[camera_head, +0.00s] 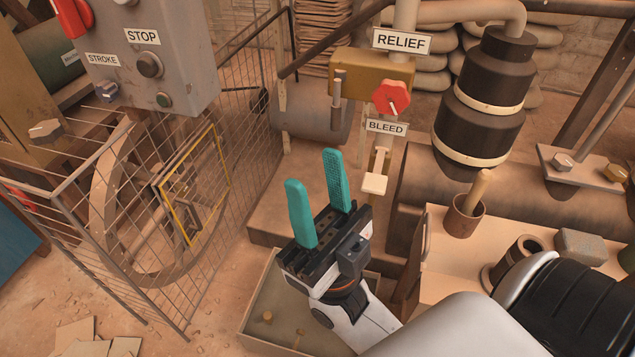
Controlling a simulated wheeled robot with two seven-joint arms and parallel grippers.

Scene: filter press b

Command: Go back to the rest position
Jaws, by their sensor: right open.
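My right gripper (318,200) is in the middle of the head view, with its two teal fingers pointing up and spread apart. It is open, with nothing between the fingers. Its white and grey arm comes in from the lower right. The gripper is in front of the press, to the left of and below the BLEED label (387,127) and its pale lever (376,176). The red knob (391,97) under the RELIEF label (401,41) is above and to the right of it, apart from the fingers. My left gripper is not in view.
A grey control box (150,55) with STOP and STROKE labels hangs at the upper left. A wire cage (75,215) surrounds a large wheel (110,190) below it. A tray (262,300) lies below my gripper. A wooden bench (445,262) with a cup (463,218) stands at right.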

